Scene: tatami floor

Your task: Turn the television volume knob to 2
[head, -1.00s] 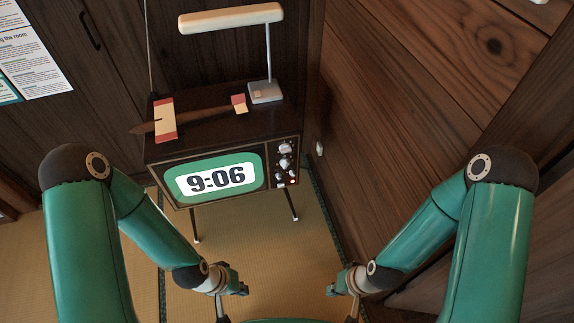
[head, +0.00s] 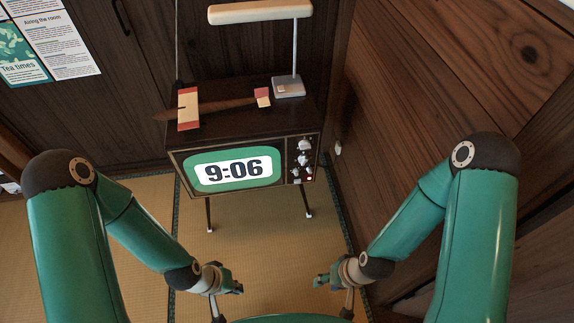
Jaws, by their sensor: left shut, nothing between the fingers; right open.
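The television (head: 250,131) stands on thin legs against the back wall, its lit screen (head: 235,170) reading 9:06. Its control panel at the right of the screen has silver knobs in a column: an upper one (head: 304,145), others below it, and a small red light near the bottom. The knob markings are too small to read, so I cannot tell which is the volume or its setting. My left gripper (head: 236,287) is shut and empty, low in front of the television. My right gripper (head: 322,280) is open and empty, low and to its right. Neither touches the television.
A desk lamp (head: 288,86) and a wooden object with red and cream bands (head: 215,107) are on top of the television. A wooden wall (head: 440,90) stands close on the right. Posters (head: 60,40) hang at the back left. Open tatami (head: 262,235) lies before the television.

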